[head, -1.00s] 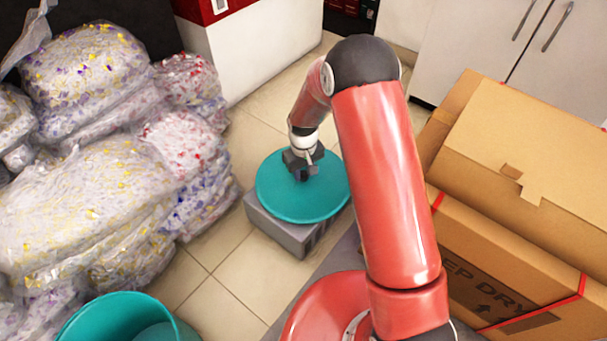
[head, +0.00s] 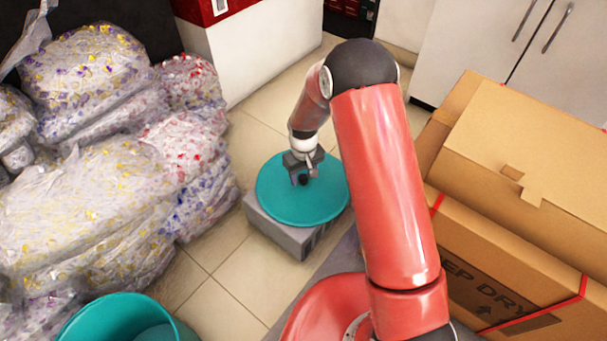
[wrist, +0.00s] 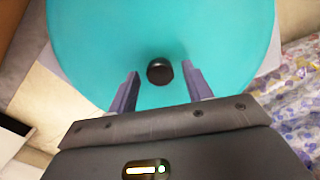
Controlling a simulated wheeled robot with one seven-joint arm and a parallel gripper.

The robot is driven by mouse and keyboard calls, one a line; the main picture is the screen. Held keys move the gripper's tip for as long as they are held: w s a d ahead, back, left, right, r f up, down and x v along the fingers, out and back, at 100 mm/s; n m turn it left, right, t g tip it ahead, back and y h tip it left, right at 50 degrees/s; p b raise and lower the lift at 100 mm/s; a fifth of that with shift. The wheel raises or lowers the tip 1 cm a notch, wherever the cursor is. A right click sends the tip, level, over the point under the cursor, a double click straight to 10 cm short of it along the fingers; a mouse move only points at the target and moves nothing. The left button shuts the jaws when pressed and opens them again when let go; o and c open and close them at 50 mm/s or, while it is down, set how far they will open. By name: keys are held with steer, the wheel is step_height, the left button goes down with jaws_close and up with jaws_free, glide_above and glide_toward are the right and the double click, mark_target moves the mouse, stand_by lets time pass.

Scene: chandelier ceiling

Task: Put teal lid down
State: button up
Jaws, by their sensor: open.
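The teal lid (head: 285,205) is a round disc lying flat on a low grey block (head: 290,239) on the floor. In the wrist view the lid (wrist: 100,45) fills the upper middle, with a dark round knob (wrist: 160,71) at its centre. My gripper (head: 302,178) is over the lid's middle in the head view. In the wrist view my gripper (wrist: 160,78) is open, with one finger on each side of the knob and a gap visible on both sides. The knob is partly hidden by the gripper in the head view.
A teal bin (head: 115,322) stands open at the lower left. Clear plastic bags of coloured bits (head: 95,200) are piled on the left. Cardboard boxes (head: 530,150) stand on the right. Tiled floor (head: 222,285) is free between the bags and the block.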

step_height(320, 180, up, 12)
steer(key=f+p, duration=0.1)
steer(key=p, duration=0.1)
step_height(320, 180, up, 11)
steer(key=m+t, duration=0.1)
glide_above(304, 178)
steer(key=s+d, duration=0.3)
steer(key=d, duration=0.1)
steer(key=s+d+r+m+t, duration=0.2)
steer(key=s+d+r, duration=0.4)
steer(key=s+r, duration=0.3)
steer(key=s+d+r+m+t, duration=0.1)
steer(key=s+d+r, duration=0.1)
steer(key=s, duration=0.5)
steer(key=s+d+r+m+t, duration=0.1)
steer(key=s+d+r+m, duration=0.1)
steer(key=s, duration=0.5)
steer(key=shift+s+d+r+t, duration=0.3)
steer(key=shift+s+d+r, duration=0.1)
steer(key=shift+d+r, duration=0.45)
steer(key=shift+a+r, duration=0.1)
steer(key=shift+r, duration=0.1)
